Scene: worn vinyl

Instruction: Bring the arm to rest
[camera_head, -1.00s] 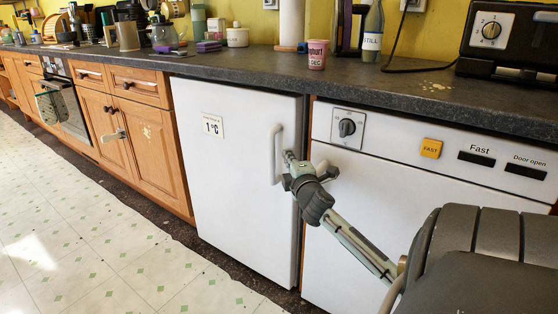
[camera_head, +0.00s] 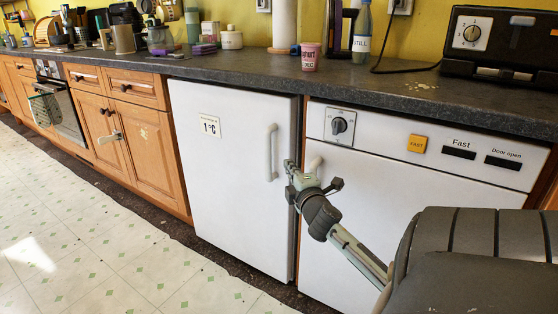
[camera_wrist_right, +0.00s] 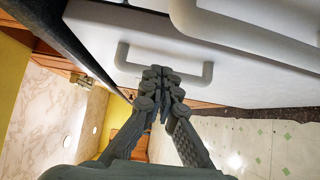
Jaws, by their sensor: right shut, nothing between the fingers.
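My right arm reaches from the lower right of the head view toward the white fridge (camera_head: 228,180). My right gripper (camera_head: 288,165) is shut and empty. It is just right of the fridge's pale vertical handle (camera_head: 271,152), with a small gap in the head view. In the right wrist view the closed fingertips (camera_wrist_right: 161,74) overlap the handle bar (camera_wrist_right: 196,80), with nothing between them. The fridge door looks closed. My left gripper is not in view.
A white appliance with a dial (camera_head: 339,126) stands right of the fridge, behind my forearm. The dark worktop (camera_head: 250,73) runs above, holding a pink cup (camera_head: 310,57), a bottle (camera_head: 362,35) and a black appliance (camera_head: 500,40). The tiled floor (camera_head: 90,230) at left is clear.

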